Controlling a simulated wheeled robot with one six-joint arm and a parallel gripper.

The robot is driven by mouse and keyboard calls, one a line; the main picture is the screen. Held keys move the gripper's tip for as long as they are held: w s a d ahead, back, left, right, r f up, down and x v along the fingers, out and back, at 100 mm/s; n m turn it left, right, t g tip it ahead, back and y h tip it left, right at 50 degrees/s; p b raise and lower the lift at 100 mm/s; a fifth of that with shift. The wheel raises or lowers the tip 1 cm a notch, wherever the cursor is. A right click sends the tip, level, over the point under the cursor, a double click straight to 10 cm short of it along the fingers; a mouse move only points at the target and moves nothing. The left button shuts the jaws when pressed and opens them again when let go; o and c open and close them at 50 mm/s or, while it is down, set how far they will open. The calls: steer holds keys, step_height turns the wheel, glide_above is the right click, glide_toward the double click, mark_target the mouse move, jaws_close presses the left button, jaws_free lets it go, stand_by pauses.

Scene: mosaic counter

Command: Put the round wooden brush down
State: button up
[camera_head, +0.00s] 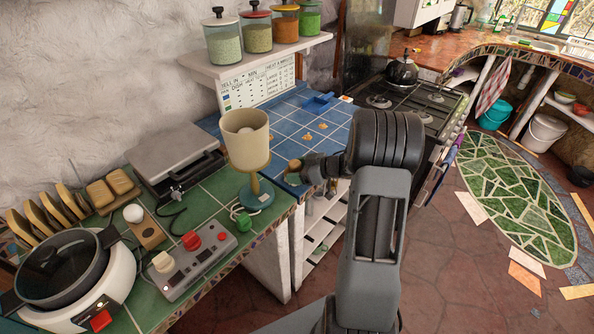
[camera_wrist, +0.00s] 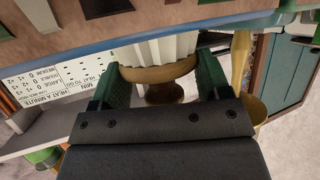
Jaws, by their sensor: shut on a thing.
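The round wooden brush (camera_wrist: 157,73) is held between the two green fingers of my gripper (camera_wrist: 155,88) in the wrist view. Its pale bristles and round wooden body show, with a brown knob towards the gripper. In the head view my gripper (camera_head: 303,170) is small and partly hidden by my arm; the brush (camera_head: 294,165) shows as a brown bit at its tip, over or at the near edge of the blue tiled counter (camera_head: 290,122). I cannot tell whether the bristles touch the tiles.
A cream-shaded lamp (camera_head: 246,140) on a teal base stands just left of my gripper. Small orange-brown pieces (camera_head: 307,135) and a blue object (camera_head: 318,103) lie on the blue tiles. A jar shelf (camera_head: 260,60) overhangs the back. Bare blue tile lies between them.

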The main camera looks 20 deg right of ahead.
steer(key=shift+f, duration=0.1)
steer(key=o, duration=0.8)
